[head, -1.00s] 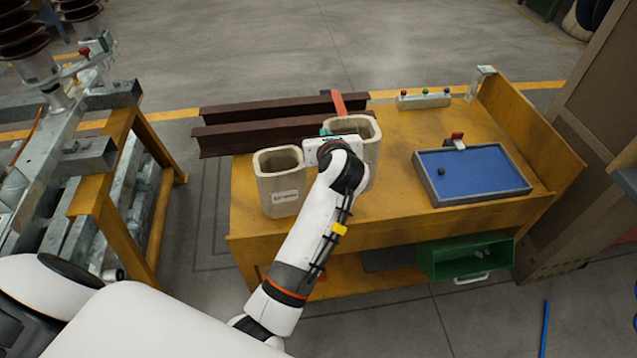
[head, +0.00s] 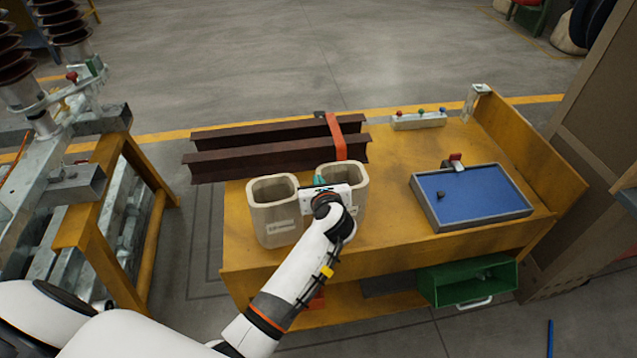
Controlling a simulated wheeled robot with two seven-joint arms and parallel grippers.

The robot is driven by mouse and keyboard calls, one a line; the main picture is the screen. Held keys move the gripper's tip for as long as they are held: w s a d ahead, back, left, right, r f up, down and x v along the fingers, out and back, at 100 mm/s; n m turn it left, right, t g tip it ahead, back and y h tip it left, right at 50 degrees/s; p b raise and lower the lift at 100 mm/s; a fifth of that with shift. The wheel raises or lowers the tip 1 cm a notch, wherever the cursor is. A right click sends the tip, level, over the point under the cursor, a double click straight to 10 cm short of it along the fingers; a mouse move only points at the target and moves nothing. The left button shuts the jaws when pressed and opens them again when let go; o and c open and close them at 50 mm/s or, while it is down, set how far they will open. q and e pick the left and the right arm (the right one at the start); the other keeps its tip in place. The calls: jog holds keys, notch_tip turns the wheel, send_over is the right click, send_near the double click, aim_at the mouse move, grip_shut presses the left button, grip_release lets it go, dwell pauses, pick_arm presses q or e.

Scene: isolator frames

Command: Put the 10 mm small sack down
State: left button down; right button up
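Two cream, open-topped sacks stand side by side at the left of the yellow workbench (head: 390,235). The left sack (head: 275,228) bears a small label, too small to read. The right sack (head: 356,192) is partly hidden behind my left gripper (head: 320,184) and arm. The gripper is at the near-left wall of the right sack, in the gap beside the left sack. Its fingers are mostly hidden, but the right sack has moved with it, so it appears shut on that sack. Whether the right sack's base touches the bench is hidden. My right gripper is out of view.
Dark red steel beams (head: 260,150) with an orange strap (head: 336,137) lie behind the sacks. A blue-floored tray (head: 470,222) with a small dark object is at the right. A button box (head: 418,120) stands behind. A green bin (head: 435,290) is below. Bench between sacks and tray is clear.

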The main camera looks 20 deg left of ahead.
pick_arm(q)
jog(key=shift+f, duration=0.2)
jog(key=c, duration=1.6)
grip_release()
jog(key=shift+c, duration=0.2)
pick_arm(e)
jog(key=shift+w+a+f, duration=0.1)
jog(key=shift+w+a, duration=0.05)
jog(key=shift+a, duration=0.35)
pick_arm(q)
jog(key=shift+r, duration=0.1)
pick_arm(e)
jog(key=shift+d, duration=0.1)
pick_arm(q)
jog(key=shift+r, duration=0.2)
jog(key=v, duration=0.7)
jog(key=shift+s, duration=0.2)
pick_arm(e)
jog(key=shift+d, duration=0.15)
pick_arm(q)
jog(key=shift+d, duration=0.1)
